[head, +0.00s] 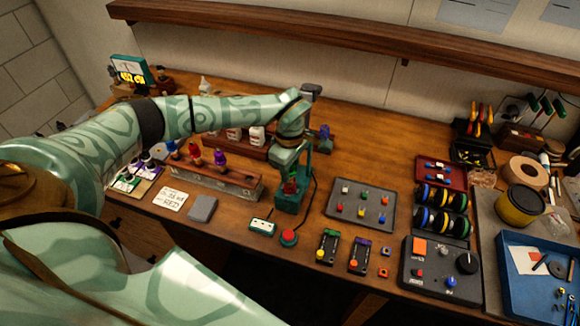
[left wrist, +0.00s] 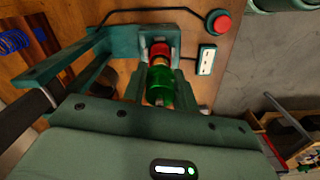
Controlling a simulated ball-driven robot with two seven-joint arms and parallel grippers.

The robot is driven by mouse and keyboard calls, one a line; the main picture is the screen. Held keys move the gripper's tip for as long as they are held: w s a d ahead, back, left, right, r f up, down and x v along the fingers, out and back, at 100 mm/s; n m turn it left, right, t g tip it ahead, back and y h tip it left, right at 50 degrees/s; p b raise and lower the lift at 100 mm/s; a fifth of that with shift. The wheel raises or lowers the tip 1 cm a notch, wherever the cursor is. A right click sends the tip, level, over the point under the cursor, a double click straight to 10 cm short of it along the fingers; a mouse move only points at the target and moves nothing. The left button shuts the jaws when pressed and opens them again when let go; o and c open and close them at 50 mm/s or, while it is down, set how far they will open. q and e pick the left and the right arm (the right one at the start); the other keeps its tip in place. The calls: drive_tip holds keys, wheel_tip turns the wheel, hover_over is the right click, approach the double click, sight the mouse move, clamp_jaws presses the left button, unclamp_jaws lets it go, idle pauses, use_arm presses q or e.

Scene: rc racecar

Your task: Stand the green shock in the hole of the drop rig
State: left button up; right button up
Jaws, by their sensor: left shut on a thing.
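The green shock (left wrist: 160,85) is between the fingers of my left gripper (left wrist: 160,88) in the left wrist view. Its far end, by a red part (left wrist: 160,50), points to the teal base of the drop rig (left wrist: 175,38). In the head view my left gripper (head: 289,165) is over the drop rig (head: 293,200), shut on the shock, with a little red showing below it. The hole is hidden, so I cannot tell whether the shock's end is inside it. My right gripper is not in view.
A wooden rack (head: 240,191) with several coloured shocks stands left of the rig. A red button (head: 288,237) and a small white-topped box (head: 263,226) lie in front. A grey tray of small parts (head: 375,214) is to the right. White bottles (head: 256,135) stand behind.

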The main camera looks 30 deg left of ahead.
use_arm(q)
drive_tip(key=shift+f+b, duration=0.85)
drive_tip(key=shift+f, duration=0.85)
drive_tip(key=o, duration=1)
drive_tip(key=shift+o, duration=0.2)
wheel_tip(320, 180, up, 16)
drive_tip(key=shift+r, duration=0.15)
